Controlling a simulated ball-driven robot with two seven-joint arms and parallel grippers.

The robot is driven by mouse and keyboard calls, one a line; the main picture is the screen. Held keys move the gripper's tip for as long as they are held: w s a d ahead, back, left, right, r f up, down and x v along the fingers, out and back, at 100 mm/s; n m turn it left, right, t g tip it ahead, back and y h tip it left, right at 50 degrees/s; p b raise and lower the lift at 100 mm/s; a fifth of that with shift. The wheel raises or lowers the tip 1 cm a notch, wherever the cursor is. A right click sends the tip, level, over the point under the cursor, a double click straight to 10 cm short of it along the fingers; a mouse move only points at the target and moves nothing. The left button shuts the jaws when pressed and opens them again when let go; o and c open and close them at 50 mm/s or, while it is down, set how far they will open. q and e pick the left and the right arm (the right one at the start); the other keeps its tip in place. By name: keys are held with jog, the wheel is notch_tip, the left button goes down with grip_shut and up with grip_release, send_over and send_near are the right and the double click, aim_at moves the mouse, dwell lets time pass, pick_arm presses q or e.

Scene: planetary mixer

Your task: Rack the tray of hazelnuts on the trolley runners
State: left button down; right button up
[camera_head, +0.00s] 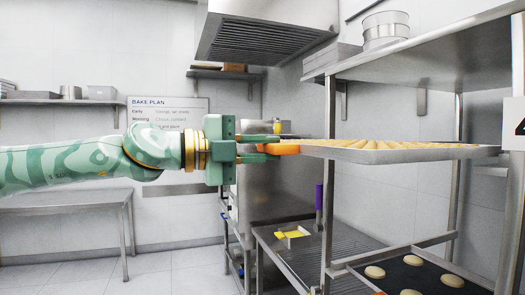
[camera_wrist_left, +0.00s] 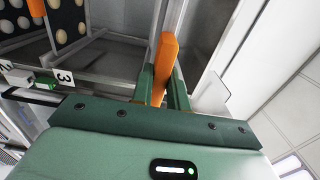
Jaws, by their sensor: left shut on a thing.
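A wide metal tray (camera_head: 390,157) carries rows of golden-tan pieces; I cannot make out whether they are hazelnuts. It is roughly level between the trolley's upright posts, under the top shelf. My left gripper (camera_head: 262,149) is shut on an orange handle (camera_head: 284,149) at the tray's left end. The orange handle (camera_wrist_left: 165,62) also shows between the fingers (camera_wrist_left: 162,90) in the left wrist view. The metal trolley (camera_head: 328,200) stands at the right. Whether the tray rests on runners cannot be told. My right gripper is not in view.
A dark tray with round pale dough pieces (camera_head: 453,280) sits lower in the trolley. A number card 4 (camera_head: 515,123) hangs at the right edge. A steel counter with a small yellow-filled tray (camera_head: 292,232) stands behind. A hood (camera_head: 262,35) hangs above. A side table (camera_head: 65,203) is left.

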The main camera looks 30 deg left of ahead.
pick_arm(q)
jog(key=shift+f+b+x, duration=0.2)
jog(key=shift+b+x, duration=0.75)
jog(key=shift+x, duration=0.25)
jog(key=shift+b+x, duration=0.55)
jog(key=shift+x, duration=0.2)
jog(key=shift+w+d+r, duration=0.2)
jog(key=shift+w+d, duration=0.05)
jog(key=shift+s, duration=0.1)
jog(key=shift+b+x, duration=0.8)
jog(key=shift+x, duration=0.4)
jog(key=shift+b+x, duration=0.45)
jog(key=shift+x, duration=0.55)
